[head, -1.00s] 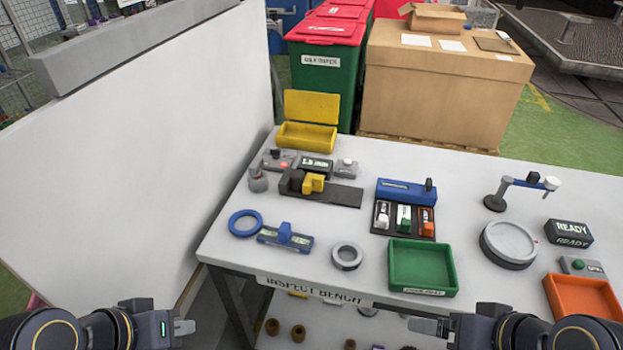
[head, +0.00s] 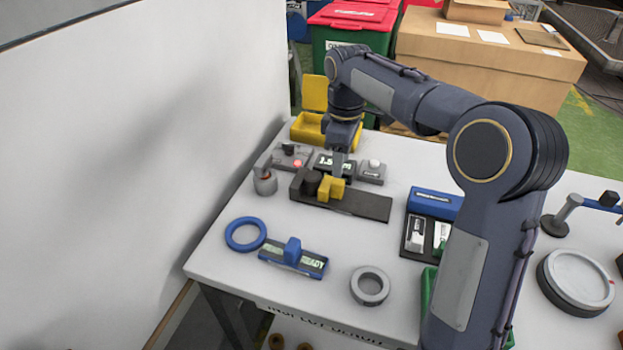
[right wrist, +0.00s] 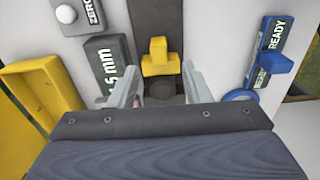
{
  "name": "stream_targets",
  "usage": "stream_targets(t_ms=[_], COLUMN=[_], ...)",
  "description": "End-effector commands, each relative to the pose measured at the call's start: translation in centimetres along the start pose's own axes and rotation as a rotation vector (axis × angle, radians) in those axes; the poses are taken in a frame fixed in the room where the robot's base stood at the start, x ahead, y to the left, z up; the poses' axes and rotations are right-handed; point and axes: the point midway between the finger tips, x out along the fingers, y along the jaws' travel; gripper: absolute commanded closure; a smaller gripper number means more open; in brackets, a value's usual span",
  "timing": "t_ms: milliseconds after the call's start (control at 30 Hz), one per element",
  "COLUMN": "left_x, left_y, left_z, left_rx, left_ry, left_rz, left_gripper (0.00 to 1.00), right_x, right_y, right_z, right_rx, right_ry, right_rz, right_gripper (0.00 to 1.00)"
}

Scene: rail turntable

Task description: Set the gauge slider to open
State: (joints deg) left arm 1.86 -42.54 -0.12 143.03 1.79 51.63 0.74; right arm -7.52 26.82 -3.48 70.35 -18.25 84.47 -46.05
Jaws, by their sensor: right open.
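The gauge is a dark flat bar (head: 365,204) with a yellow slider (head: 330,188) near its left end and a dark round post (head: 312,181) beside it. My right gripper (head: 340,165) points down just behind the slider. In the right wrist view the open fingers (right wrist: 160,78) show on either side of the gauge, with the yellow slider (right wrist: 160,60) at their tips and nothing visibly gripped. Contact with the slider cannot be told. The display (head: 334,164), partly hidden by the gripper, reads about 1.5 mm. My left gripper is out of view.
A grey zero-button box (head: 371,172), a grey box with a red button (head: 291,156) and a yellow bin (head: 308,128) stand close by. A blue slider block (head: 292,257), blue ring (head: 246,234) and grey ring (head: 370,286) lie in front. A white wall (head: 130,170) stands left.

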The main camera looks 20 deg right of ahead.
Motion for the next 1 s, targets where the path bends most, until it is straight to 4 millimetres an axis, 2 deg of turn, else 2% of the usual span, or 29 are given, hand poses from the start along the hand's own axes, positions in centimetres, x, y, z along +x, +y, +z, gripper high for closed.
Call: stream_targets(t_ms=[167, 400, 600, 933, 1000], left_x=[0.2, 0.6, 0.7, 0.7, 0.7], left_y=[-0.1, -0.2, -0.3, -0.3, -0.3], left_z=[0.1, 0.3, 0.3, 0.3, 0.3], left_rx=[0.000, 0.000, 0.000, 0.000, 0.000], left_ry=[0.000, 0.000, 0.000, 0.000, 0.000], left_rz=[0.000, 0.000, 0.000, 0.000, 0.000], left_gripper=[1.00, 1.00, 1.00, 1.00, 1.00], right_x=[1.4, 5.3, 7.5, 8.0, 8.0], right_y=[0.2, 0.2, 0.2, 0.2, 0.2], right_z=[-0.2, -0.1, -0.1, -0.2, -0.2], right_rx=[-0.012, -0.011, -0.009, -0.009, -0.009], right_ry=[-0.010, -0.011, -0.008, -0.007, -0.007], right_rz=[-0.002, -0.004, -0.002, -0.001, -0.001], right_gripper=[0.56, 0.56, 0.56, 0.56, 0.63])
